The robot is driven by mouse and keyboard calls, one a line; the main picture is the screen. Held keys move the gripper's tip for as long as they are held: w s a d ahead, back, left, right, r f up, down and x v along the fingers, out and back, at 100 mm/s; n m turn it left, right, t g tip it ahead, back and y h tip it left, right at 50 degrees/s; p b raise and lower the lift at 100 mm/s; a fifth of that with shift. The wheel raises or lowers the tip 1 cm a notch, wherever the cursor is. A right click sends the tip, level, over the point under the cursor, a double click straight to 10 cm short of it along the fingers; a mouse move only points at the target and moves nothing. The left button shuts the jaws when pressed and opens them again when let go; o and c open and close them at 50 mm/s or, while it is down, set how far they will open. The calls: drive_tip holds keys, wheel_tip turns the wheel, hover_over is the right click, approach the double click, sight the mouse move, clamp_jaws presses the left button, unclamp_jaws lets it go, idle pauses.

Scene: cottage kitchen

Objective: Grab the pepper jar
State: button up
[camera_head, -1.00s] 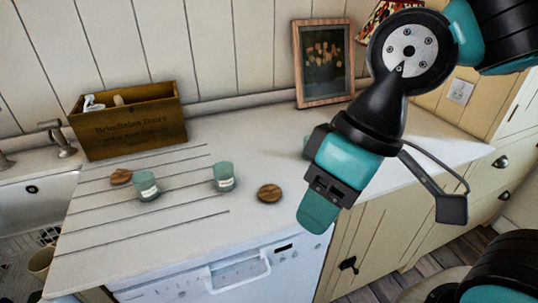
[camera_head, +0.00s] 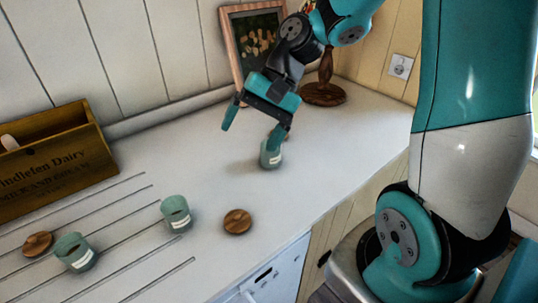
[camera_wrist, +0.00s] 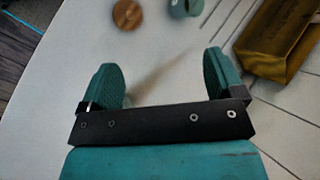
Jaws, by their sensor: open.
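Three small teal jars with pale labels stand on the white counter in the head view: one at left (camera_head: 75,252), one in the middle (camera_head: 176,214) and one at right (camera_head: 271,156). I cannot read which is the pepper jar. My gripper (camera_head: 250,137) is open and empty above the counter, its right finger overlapping the top of the right jar; I cannot tell if they touch. In the wrist view the fingers (camera_wrist: 161,62) are spread with bare counter between them. A teal jar (camera_wrist: 185,7) shows beyond them at the top edge.
Round wooden lids lie beside the middle jar (camera_head: 237,221) and the left jar (camera_head: 38,244). A wooden crate (camera_head: 60,165) stands at left. A framed picture (camera_head: 250,45) leans on the wall behind my gripper, and a dark wooden stand (camera_head: 323,93) is behind right. The counter's front edge is near.

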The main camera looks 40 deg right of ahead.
drive_tip(key=d+f+m+t+y, duration=0.1)
drive_tip(key=d+f+m+t, duration=0.1)
drive_tip(key=d+m, duration=0.4)
drive_tip(key=d+f+m+t+y, duration=0.1)
drive_tip(key=d+f+m, duration=0.4)
drive_tip(key=d, duration=0.5)
drive_tip(key=d+f+m+t+y, duration=0.1)
drive_tip(key=d+f+m+t, duration=0.3)
drive_tip(key=d+m, duration=0.3)
drive_tip(key=shift+d+y, duration=0.4)
drive_tip(key=shift+d, duration=0.6)
drive_tip(key=shift+s+d+f+m, duration=0.15)
drive_tip(key=shift+d+f+m, duration=0.05)
drive_tip(key=shift+d+m, duration=0.1)
drive_tip(key=p, duration=0.2)
approach(276, 155)
drive_tip(key=shift+t, duration=0.4)
drive_tip(key=w+f, duration=0.1)
drive_tip(key=w+a+f, duration=0.2)
drive_tip(key=f, duration=0.1)
drive_tip(key=shift+w, duration=0.35)
drive_tip(key=p+x, duration=0.2)
drive_tip(key=x, duration=0.3)
drive_tip(key=shift+a+r, duration=0.1)
drive_tip(key=shift+r, duration=0.05)
drive_tip(key=shift+w+a, duration=0.1)
drive_tip(key=shift+a, duration=0.1)
drive_tip(key=c, duration=1.1)
